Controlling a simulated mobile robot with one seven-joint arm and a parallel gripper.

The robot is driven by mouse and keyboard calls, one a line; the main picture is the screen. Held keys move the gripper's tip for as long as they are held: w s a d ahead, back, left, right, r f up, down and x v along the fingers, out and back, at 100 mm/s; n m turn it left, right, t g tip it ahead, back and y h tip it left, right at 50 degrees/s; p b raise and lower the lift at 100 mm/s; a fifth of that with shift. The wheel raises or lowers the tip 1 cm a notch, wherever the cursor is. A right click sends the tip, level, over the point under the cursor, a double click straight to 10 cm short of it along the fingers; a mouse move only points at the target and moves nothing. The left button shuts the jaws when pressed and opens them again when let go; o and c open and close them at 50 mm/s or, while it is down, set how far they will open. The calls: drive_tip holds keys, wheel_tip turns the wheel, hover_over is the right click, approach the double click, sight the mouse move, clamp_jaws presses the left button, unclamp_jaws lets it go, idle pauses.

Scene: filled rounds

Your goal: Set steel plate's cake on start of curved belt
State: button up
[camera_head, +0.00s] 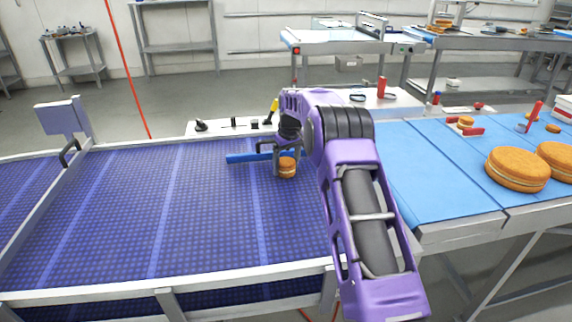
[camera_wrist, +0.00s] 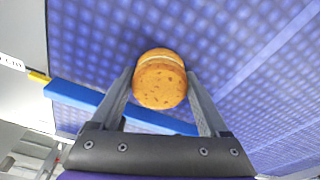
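A small round cake (camera_head: 287,168), golden with a pale filling line, is at my gripper (camera_head: 279,172) near the far right of the blue-purple belt (camera_head: 200,215). In the wrist view the cake (camera_wrist: 160,84) is between the two finger ends of my gripper (camera_wrist: 160,78), which appear to touch its sides. It is low over the belt or on it; I cannot tell which. A blue bar (camera_head: 248,157) lies across the belt beside it and also shows in the wrist view (camera_wrist: 75,96). I cannot make out a steel plate.
A lighter blue surface (camera_head: 430,170) at right carries large golden rounds (camera_head: 517,169) and small cakes with red pieces (camera_head: 466,122). A white ledge (camera_head: 225,126) with small tools runs behind the belt. A grey box on a post (camera_head: 63,116) stands at left. The belt's middle is clear.

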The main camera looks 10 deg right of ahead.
sight(289, 163)
drive_tip(key=shift+o, duration=1.3)
wheel_tip(289, 163, up, 12)
drive_tip(key=s, duration=0.1)
drive_tip(key=shift+s+d+p, duration=0.3)
drive_tip(key=shift+d+p, duration=0.05)
drive_tip(key=shift+p, duration=0.1)
drive_tip(key=shift+r, duration=0.15)
